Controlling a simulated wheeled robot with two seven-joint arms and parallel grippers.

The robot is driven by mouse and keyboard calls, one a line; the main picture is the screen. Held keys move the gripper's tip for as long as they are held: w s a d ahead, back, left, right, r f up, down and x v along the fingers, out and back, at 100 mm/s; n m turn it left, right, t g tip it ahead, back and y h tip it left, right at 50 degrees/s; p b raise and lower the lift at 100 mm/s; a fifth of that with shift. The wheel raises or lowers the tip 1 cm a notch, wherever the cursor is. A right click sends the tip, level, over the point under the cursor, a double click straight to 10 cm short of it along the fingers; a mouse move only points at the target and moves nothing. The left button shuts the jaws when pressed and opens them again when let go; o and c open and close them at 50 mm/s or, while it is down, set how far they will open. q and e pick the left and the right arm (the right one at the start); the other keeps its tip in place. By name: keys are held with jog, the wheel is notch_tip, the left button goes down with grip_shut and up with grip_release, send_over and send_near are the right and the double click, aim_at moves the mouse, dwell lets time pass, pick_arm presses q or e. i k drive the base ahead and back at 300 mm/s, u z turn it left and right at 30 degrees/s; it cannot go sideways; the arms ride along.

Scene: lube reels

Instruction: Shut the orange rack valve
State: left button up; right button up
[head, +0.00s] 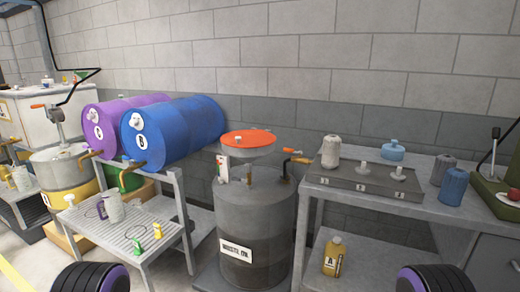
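A purple drum (125,122) and a blue drum (185,130) lie on their sides on the grey rack (178,188). An orange-brown tap (92,154) sticks out low at the front of the purple drum. A similar tap (131,165) sits low at the front of the blue drum. I cannot tell for sure which is the orange rack valve, nor whether either tap is open. Neither of my grippers shows; only dark rounded parts with purple rings, likely my arms, show at the bottom left and bottom right, apart from the rack.
A waste oil drum (245,225) with an orange-topped funnel (248,143) stands right of the rack. A grey bench (400,205) holds a case (365,182) and jars.

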aim_at(285, 151)
jog(key=u, duration=0.05)
jog(key=i, duration=0.55)
jog(key=z, duration=0.35)
jog(key=k, duration=0.6)
jog(key=u, duration=0.15)
jog(key=i, duration=0.95)
jog(key=z, duration=0.9)
jog(key=i, duration=0.25)
jog(key=z, duration=0.2)
